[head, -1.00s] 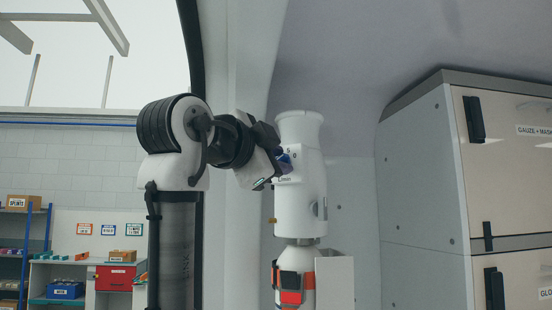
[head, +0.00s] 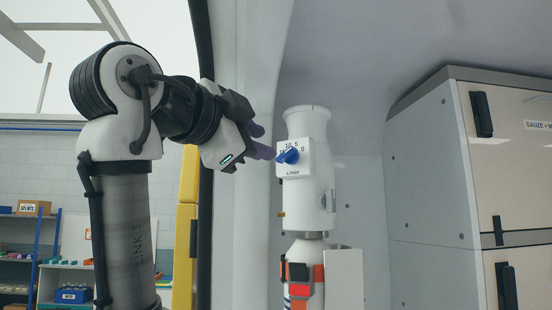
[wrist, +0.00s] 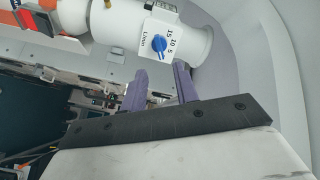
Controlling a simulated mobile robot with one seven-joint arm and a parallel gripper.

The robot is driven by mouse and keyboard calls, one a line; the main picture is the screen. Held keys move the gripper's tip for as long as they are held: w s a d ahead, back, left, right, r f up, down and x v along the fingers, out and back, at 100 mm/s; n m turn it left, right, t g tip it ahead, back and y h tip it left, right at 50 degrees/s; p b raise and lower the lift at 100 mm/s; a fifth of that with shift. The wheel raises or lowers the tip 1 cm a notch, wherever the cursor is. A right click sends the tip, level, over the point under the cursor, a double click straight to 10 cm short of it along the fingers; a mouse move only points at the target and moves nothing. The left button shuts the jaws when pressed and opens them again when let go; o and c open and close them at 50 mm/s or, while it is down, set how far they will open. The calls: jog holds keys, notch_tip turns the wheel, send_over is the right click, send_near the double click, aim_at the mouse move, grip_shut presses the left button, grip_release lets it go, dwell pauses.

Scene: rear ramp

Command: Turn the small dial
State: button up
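The small blue dial (head: 288,156) sits on a white plate marked 15, 10, 5, 0 and L/min. The plate is on the front of a white cylindrical regulator (head: 310,205). The dial also shows in the wrist view (wrist: 159,43), just beyond the fingertips, with the numbers beside it. My gripper (head: 262,141) is to the left of the dial and apart from it. Its two purple fingers (wrist: 160,77) are spread with a clear gap and nothing between them.
A bottle with orange and dark bands (head: 301,275) stands below the regulator, beside a pale box-like panel (head: 344,278). A tall grey cabinet (head: 425,170) is at the right. A yellow upright (head: 185,245) and the dark door edge are behind my arm.

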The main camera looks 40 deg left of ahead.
jog(key=s, duration=0.3)
jog(key=s+d+b, duration=0.1)
jog(key=s, duration=0.1)
jog(key=shift+s, duration=0.3)
